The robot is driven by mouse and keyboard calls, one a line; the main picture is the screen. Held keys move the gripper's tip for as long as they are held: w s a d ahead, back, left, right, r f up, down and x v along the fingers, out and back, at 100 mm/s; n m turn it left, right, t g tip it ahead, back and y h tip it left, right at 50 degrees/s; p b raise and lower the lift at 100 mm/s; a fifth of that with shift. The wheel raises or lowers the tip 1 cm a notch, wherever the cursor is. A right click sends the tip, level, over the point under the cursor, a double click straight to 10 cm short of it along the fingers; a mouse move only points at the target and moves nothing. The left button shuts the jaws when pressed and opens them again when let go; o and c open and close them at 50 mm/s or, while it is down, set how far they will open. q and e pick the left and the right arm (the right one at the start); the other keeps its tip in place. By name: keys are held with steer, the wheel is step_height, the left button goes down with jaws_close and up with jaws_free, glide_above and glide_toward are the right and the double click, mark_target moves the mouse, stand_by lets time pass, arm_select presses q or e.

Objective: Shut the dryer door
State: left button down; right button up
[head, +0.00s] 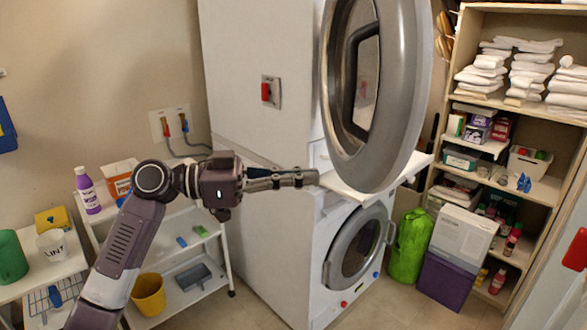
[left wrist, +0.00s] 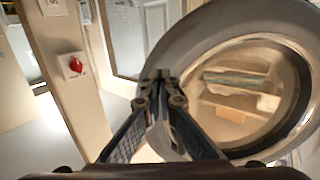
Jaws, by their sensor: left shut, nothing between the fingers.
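The dryer door (head: 408,100) is the large round grey-rimmed door on the upper machine, and it stands open, swung out toward me. My left gripper (head: 312,178) is shut and empty, at the lower left of the door's rim in the head view. In the left wrist view the shut fingers (left wrist: 160,78) overlap the left part of the door rim (left wrist: 205,30); I cannot tell whether they touch it. The dryer body (head: 240,60) is white, with a red switch on its side. The dryer opening is hidden behind the door. My right gripper is not in view.
Below stands a washer with a shut round door (head: 355,245). Shelves with folded towels (head: 484,72) stand at right, near a green bag (head: 409,248) and a purple box (head: 446,280).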

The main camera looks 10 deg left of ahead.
mark_target(369, 175)
arm_select(q)
steer(key=p+x, duration=0.4)
steer(key=x, duration=0.4)
steer(key=shift+r, duration=0.2)
steer(key=shift+w+d+f+p, duration=0.2)
steer(key=shift+d+p, duration=0.1)
steer(key=shift+d, duration=0.3)
steer(key=shift+d, duration=0.1)
